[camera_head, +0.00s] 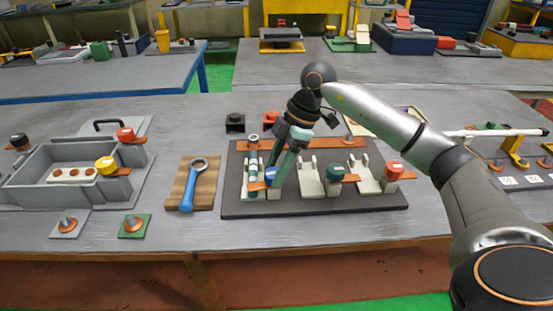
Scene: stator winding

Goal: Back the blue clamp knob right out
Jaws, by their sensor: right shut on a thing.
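The blue clamp knob (271,175) is on the left part of a dark fixture board (315,208) on the grey bench. My right gripper (273,173) reaches down from above, its fingers shut on the blue knob and hiding part of it. The knob sits low, by an orange strip and beside an upright pale and teal cylinder (253,175). Whether its thread is still engaged cannot be told. My left gripper is not in view.
A green knob (335,173) and a red knob (394,169) stand to the right on the board. A blue-handled ring wrench (193,185) lies on a wooden block at left, beside a grey tray (40,197).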

